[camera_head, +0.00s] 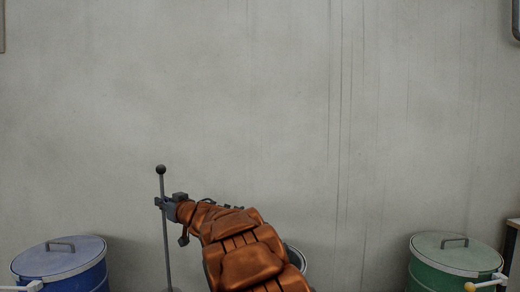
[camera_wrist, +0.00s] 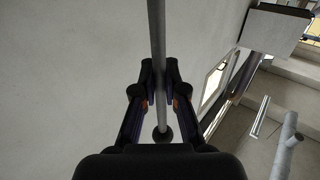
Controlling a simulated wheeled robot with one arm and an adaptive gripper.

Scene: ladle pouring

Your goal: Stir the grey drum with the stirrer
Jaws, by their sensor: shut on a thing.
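The stirrer (camera_head: 165,235) is a thin grey rod with a dark ball on its top end, standing nearly upright left of centre in the head view. My gripper (camera_head: 163,203) is shut on it below the ball. In the wrist view, the stirrer (camera_wrist: 156,30) runs between the two fingers of my gripper (camera_wrist: 159,82), with the ball near the palm. The stirrer's lower end is out of view in both pictures. A round grey rim (camera_head: 297,258), likely the grey drum, shows just right of my arm. My arm hides most of it, and its inside cannot be seen.
A blue drum (camera_head: 85,277) with a handled lid stands at the lower left. A green drum (camera_head: 435,278) with a handled lid stands at the lower right. A plain grey wall (camera_head: 270,90) fills the back. The space above the drums is clear.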

